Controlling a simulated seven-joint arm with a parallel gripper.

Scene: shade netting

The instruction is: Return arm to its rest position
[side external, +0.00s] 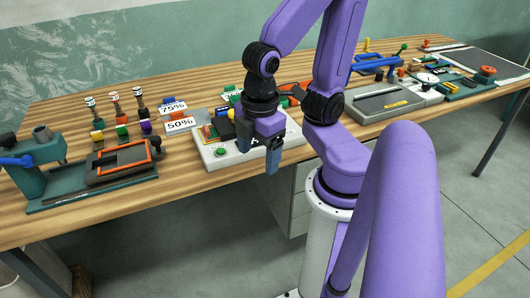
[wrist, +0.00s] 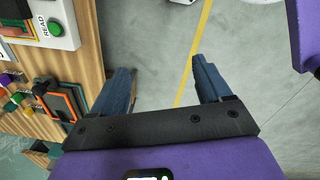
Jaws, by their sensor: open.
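My gripper (side external: 275,155) hangs from the purple arm at the front edge of the wooden table, in front of a white device with a green button (side external: 221,152). The gripper hides part of the white device in the side view.
The wooden table (side external: 75,213) carries a green fixture with an orange frame (side external: 157,146) at left, 75% (side external: 173,107) and 50% (side external: 180,125) cards, and grey trays (side external: 385,103) at right. Floor in front of the table is clear, with a yellow line (side external: 490,268).

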